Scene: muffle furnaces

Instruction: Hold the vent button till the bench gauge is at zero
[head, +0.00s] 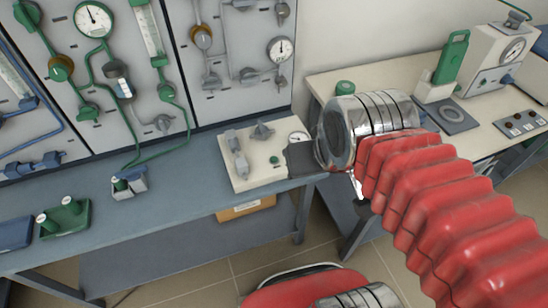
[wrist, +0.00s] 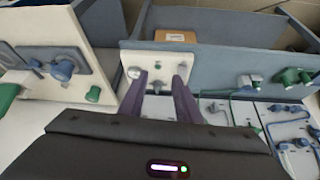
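In the head view, a cream box (head: 250,176) on the blue-grey bench carries grey valve handles, a small green button (head: 274,160) and a small round gauge (head: 299,137) at its right end. The gauge's needle is too small to read. My gripper's dark end (head: 301,156) is just right of the box and lower gauge edge. In the wrist view, my gripper (wrist: 160,77) has two dark fingers spread apart with nothing held between them. The cream box (wrist: 160,62) lies beyond and between them, with the gauge (wrist: 133,72) by the left finger. I cannot make out the button there.
The wall panel holds a large gauge (head: 93,19), another gauge (head: 280,49) and piping. A green tray (head: 66,219) is at left on the bench. A cardboard box (head: 246,208) sits below.

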